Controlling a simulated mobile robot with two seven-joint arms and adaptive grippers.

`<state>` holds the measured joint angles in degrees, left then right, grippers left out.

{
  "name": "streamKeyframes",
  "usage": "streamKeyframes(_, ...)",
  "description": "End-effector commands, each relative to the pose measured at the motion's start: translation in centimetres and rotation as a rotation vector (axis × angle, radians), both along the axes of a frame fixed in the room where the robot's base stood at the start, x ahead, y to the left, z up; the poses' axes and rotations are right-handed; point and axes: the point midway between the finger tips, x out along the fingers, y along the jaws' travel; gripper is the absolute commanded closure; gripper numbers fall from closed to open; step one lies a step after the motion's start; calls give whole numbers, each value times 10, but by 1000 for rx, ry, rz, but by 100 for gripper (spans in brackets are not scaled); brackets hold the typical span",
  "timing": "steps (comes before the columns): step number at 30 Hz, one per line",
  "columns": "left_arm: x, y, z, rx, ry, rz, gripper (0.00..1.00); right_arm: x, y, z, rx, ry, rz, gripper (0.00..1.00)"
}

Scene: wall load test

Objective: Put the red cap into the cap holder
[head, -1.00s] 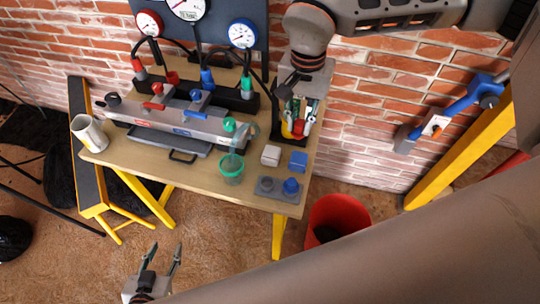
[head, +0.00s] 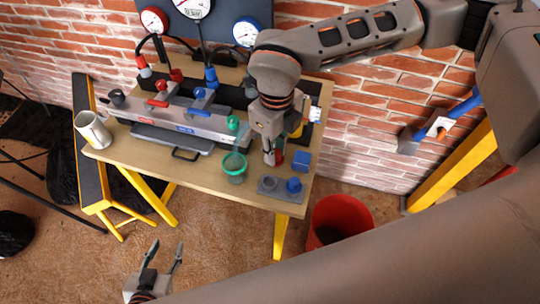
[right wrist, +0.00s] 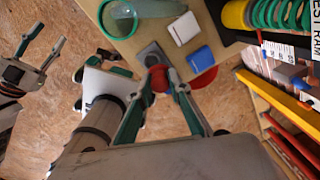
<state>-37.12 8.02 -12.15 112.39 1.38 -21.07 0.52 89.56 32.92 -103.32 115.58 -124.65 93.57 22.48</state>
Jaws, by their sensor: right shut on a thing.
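The red cap (right wrist: 158,78) shows between my right gripper's fingertips in the right wrist view. My right gripper (head: 274,158) is shut on it, above the table's right part in the head view. The cap holder (head: 281,195) is a grey block at the table's front right corner, just in front of the gripper and apart from it. A blue cap (head: 293,185) sits on its right spot; its left spot (head: 269,182) shows bare grey. In the right wrist view the holder (right wrist: 148,50) is partly hidden by the cap and fingers. My left gripper (head: 163,260) is open and empty, below the table front.
A blue block (head: 301,160) stands just right of my right gripper. A white block (right wrist: 183,28) shows in the right wrist view. A green-rimmed cup (head: 234,169) stands left of the holder. A red bucket (head: 342,216) is on the floor to the right.

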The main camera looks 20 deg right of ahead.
Motion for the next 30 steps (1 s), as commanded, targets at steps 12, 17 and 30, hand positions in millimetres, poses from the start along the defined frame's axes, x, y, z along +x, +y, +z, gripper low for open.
streamKeyframes(12,0,0,-1,0,0,0,60,-8,16,-9,7,-1,-380,94)
streamKeyframes(17,0,0,-3,-1,0,-1,60,-8,16,-14,6,0,-387,94)
streamKeyframes(30,-1,0,-11,0,3,0,60,-8,16,-41,6,0,-385,94)
